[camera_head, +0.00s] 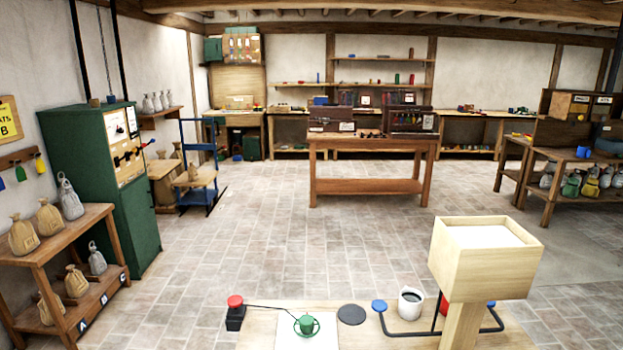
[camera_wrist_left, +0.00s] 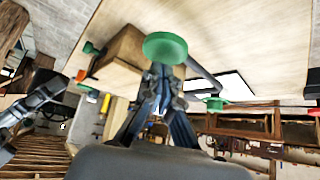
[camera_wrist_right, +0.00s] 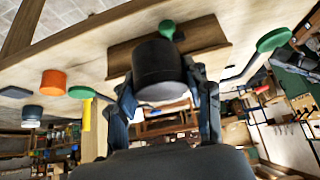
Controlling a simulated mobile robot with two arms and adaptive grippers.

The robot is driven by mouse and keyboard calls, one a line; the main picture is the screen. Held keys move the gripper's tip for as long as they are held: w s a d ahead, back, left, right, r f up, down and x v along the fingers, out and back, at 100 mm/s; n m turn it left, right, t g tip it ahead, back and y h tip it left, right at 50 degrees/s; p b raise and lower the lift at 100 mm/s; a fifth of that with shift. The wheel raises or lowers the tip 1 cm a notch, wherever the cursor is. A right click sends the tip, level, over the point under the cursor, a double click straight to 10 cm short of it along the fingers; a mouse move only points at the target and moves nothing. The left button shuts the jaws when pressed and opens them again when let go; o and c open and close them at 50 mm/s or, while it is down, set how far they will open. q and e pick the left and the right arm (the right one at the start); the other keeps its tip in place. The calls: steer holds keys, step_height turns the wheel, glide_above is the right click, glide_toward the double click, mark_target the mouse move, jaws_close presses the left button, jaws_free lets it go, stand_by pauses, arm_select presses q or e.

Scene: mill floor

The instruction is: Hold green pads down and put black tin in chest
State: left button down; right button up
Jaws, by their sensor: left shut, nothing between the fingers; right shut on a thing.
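In the right wrist view my right gripper (camera_wrist_right: 160,100) is shut around a black tin (camera_wrist_right: 158,58). Green pads show there beyond the tin (camera_wrist_right: 167,28), at the right (camera_wrist_right: 272,40) and at the left (camera_wrist_right: 80,92). In the left wrist view my left gripper (camera_wrist_left: 165,80) is shut and empty, its fingertips close to a large round green pad (camera_wrist_left: 165,47); I cannot tell whether they touch. A brown wooden box (camera_wrist_left: 118,62), possibly the chest, sits behind that pad. More green pads show at the right (camera_wrist_left: 215,104) and left (camera_wrist_left: 90,48). Neither gripper shows in the head view.
In the right wrist view an orange cylinder (camera_wrist_right: 53,82) and a blue-rimmed cup (camera_wrist_right: 32,112) stand on the left. In the head view, a light wooden box on a post (camera_head: 470,262), a red button (camera_head: 235,302) and a dark disc (camera_head: 351,314) are near.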

arm_select(q)
steer(key=shift+s+f, duration=0.1)
steer(key=shift+f, duration=2.3)
steer(key=shift+r, duration=0.1)
arm_select(e)
steer(key=w+d, duration=0.1)
steer(key=w, duration=0.6)
steer(key=w+d, duration=0.1)
steer(key=w, duration=0.3)
steer(key=shift+w+d+r, duration=0.1)
steer(key=shift+d+r, duration=0.2)
steer(key=shift+d, duration=0.05)
steer(key=f, duration=0.5)
steer(key=shift+w+d+f, duration=0.15)
steer(key=shift+w+f, duration=0.15)
steer(key=shift+w, duration=0.1)
steer(key=shift+f, duration=2.1)
